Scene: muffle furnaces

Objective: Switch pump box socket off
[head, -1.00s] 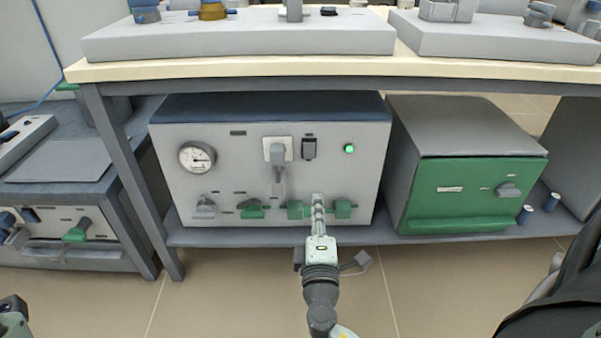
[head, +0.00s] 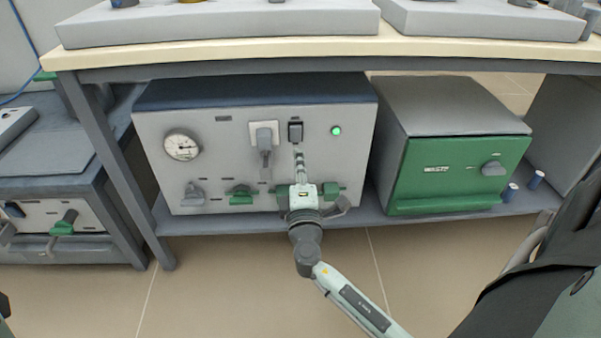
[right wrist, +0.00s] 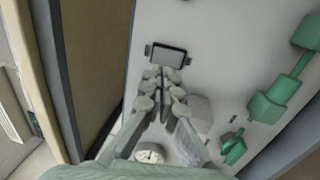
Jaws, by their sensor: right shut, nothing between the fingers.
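The pump box (head: 160,140) is a pale grey cabinet with a dark blue top on the shelf under the bench. Its front carries a dark rocker switch (head: 296,131), a socket plate (head: 264,128) with a grey plug (head: 264,144), and a lit green lamp (head: 336,131). My right gripper (head: 299,155) is shut and empty, its tips just below the switch in the head view. In the right wrist view the fingertips (right wrist: 166,76) point at the switch (right wrist: 168,55); contact cannot be told. My left gripper is not in view.
Gauge (head: 182,145), grey valve (head: 194,195) and green valves (head: 241,194) sit on the same front. A green-fronted furnace (head: 455,170) stands to the right. The bench top (head: 330,48) overhangs the box, and a bench leg (head: 125,180) stands at left.

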